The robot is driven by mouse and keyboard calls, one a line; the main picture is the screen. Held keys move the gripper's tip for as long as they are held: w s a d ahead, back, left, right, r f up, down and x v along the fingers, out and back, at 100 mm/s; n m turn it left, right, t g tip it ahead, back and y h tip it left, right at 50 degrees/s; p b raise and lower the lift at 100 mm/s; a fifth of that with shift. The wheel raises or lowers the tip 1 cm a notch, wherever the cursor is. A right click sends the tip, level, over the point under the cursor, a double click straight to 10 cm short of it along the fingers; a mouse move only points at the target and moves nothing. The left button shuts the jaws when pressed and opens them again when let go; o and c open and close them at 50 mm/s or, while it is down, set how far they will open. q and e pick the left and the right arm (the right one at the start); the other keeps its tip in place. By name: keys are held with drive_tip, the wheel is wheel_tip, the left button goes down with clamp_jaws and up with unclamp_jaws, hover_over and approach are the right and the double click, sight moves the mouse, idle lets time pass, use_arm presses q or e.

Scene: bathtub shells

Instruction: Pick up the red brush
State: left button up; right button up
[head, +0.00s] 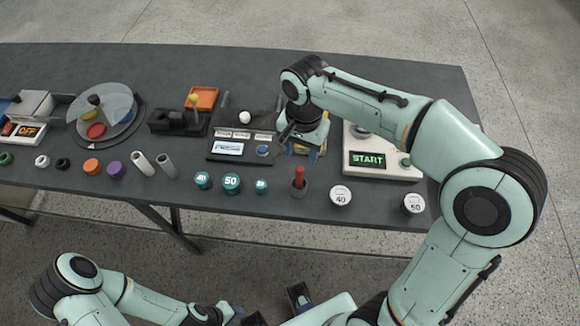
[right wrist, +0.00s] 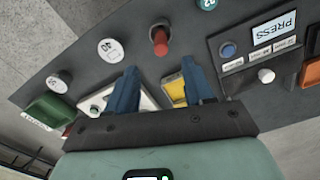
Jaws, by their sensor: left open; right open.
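The red brush (head: 299,178) stands upright near the front edge of the table, a small red piece with a dark base. In the right wrist view the red brush (right wrist: 160,42) lies just beyond my fingertips. My right gripper (head: 302,146) is over the table behind the brush. In the right wrist view my right gripper (right wrist: 160,72) has its two blue fingers apart with nothing gripped. My left gripper (head: 226,310) is low at the bottom edge, away from the table and partly cut off.
A yellow block (right wrist: 175,88) shows between my right fingers. White-topped weights (head: 341,195) stand right of the brush, and teal weights (head: 231,183) left of it. A START box (head: 368,160) is to the right, and a dark button panel (head: 240,148) to the left.

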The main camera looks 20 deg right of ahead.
sight(299, 178)
drive_tip(key=f, duration=0.5)
drive_tip(key=f+b, duration=0.1)
drive_tip(key=f, duration=0.1)
drive_tip(key=shift+s+f, duration=0.15)
drive_tip(key=shift+s, duration=0.15)
drive_tip(key=f, duration=0.5)
drive_tip(key=shift+w+f, duration=0.3)
drive_tip(key=shift+w, duration=0.05)
clamp_jaws()
